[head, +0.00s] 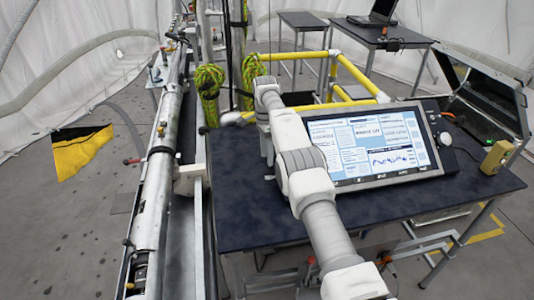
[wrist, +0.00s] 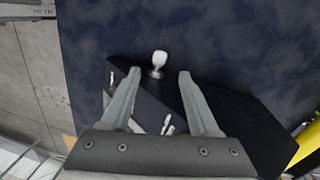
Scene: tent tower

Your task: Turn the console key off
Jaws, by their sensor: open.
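In the wrist view my gripper (wrist: 161,74) is open, its two grey fingers apart with nothing held. A small pale knob-like piece, which looks like the console key (wrist: 159,59), stands upright between and just beyond the fingertips. Whether a finger touches it I cannot tell. It sits at the edge of a dark angular console (wrist: 240,120). In the head view my arm crosses the dark table, and I cannot make out the fingers or the key there.
A large lit screen (head: 370,144) stands on the dark table (head: 240,205), right of my arm. A yellow box-shaped device (head: 496,157) is at the table's right end. A long metal pipe assembly (head: 155,200) runs along the left. Yellow railing (head: 357,75) stands behind the table.

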